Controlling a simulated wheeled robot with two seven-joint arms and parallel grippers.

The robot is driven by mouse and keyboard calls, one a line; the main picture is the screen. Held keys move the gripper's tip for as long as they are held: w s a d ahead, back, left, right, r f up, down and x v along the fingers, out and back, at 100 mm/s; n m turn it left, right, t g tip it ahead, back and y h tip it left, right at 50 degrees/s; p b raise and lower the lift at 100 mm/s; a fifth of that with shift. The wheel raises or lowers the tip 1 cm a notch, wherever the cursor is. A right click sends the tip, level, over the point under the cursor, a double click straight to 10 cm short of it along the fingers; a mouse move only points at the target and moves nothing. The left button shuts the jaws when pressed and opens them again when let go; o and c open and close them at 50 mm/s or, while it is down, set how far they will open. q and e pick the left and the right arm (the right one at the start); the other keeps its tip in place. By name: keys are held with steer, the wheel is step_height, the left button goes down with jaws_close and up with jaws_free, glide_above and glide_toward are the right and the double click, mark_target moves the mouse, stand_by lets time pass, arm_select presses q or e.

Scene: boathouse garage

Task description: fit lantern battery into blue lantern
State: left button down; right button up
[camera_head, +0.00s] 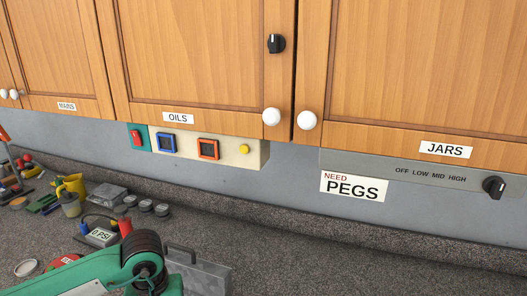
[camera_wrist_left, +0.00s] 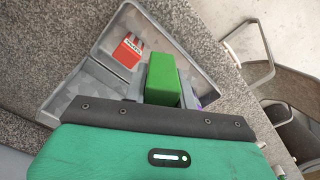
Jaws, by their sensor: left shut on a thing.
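A plain green block (camera_wrist_left: 162,78) sticks out from beyond the dark front edge of my left gripper (camera_wrist_left: 160,108) in the left wrist view. I cannot read any marking that shows whether this block is the lantern battery. It is over or in a grey compartmented tray (camera_wrist_left: 112,27). A red and white labelled box (camera_wrist_left: 128,50) lies in the tray, left of the block. I make out no blue lantern in either view. My right gripper is in neither view.
Wooden cupboards (camera_head: 200,60) hang above the speckled counter (camera_head: 330,255). A grey metal box (camera_head: 205,275) stands beside my arm. Chairs (camera_wrist_left: 268,75) stand beyond the counter edge. The counter's right is clear.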

arm_select(q)
steer(key=shift+s+d+f+m, duration=0.25)
steer(key=shift+s+f+m, duration=0.3)
steer(key=shift+m, duration=0.2)
steer(key=shift+s+d+f+m, duration=0.2)
steer(key=shift+s+f+m, duration=0.3)
steer(key=shift+m, duration=0.25)
steer(key=shift+r, duration=0.1)
